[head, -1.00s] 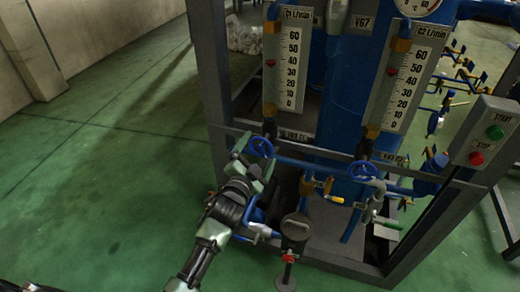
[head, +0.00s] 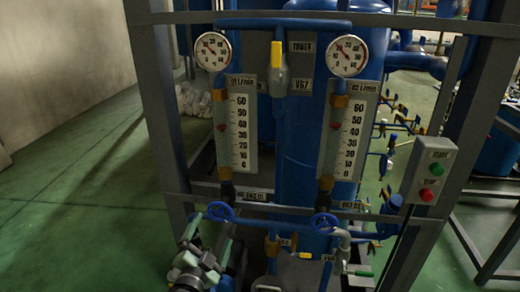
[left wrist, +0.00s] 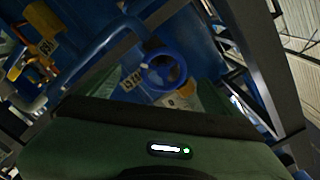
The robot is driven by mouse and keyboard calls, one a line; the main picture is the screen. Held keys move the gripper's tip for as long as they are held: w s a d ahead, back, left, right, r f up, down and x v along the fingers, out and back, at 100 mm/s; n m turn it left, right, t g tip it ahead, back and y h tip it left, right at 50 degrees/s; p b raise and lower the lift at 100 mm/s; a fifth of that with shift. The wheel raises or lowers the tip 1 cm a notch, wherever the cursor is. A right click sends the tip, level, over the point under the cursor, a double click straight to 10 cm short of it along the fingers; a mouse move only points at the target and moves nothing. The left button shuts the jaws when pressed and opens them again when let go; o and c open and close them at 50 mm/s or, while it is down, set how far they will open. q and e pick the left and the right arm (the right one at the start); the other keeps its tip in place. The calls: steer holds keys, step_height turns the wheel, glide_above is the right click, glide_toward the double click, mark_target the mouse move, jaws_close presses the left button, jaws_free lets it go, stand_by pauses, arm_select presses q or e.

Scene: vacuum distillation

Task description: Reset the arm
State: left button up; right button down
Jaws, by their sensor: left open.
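My left gripper (head: 207,242) is at the lower left of the head view, in front of the rig. Its two fingers are apart with nothing held between them. The left blue handwheel (head: 220,211) is just beyond and above the fingertips. In the left wrist view a blue handwheel (left wrist: 163,69) shows ahead, between the spread green fingers of the gripper (left wrist: 152,92). I cannot tell whether the fingers touch it. My right gripper is not in view.
The grey frame (head: 165,130) encloses a blue tower (head: 300,150) with two dials and two flow gauges. A second blue handwheel (head: 322,222) is to the right. The start-stop box (head: 428,172) is on the right post. The green floor (head: 80,220) is clear at left.

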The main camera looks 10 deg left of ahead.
arm_select(q)
steer(key=s+f+n+g, duration=0.1)
steer(key=s+f+g, duration=0.3)
steer(key=f, duration=0.8)
steer(key=s+f+n+g, duration=0.1)
steer(key=s+f+g, duration=0.1)
steer(key=s+f, duration=0.75)
steer(key=s+f+n+g, duration=0.2)
steer(key=f+g, duration=0.1)
steer(key=f, duration=1.2)
steer(key=s+a+f+n+g, duration=0.1)
steer(key=s+f, duration=0.5)
steer(key=s, duration=0.6)
steer(key=s+a+f+n+g, duration=0.1)
steer(key=s+f+g, duration=0.3)
steer(key=s, duration=0.8)
steer(key=s+a+f+n+g, duration=0.1)
steer(key=s+f+g, duration=0.1)
steer(key=s+f, duration=0.6)
steer(key=s, duration=0.3)
steer(key=shift+s+g+y, duration=0.3)
steer(key=shift+s+g, duration=0.1)
steer(key=shift+w+a+f, duration=0.1)
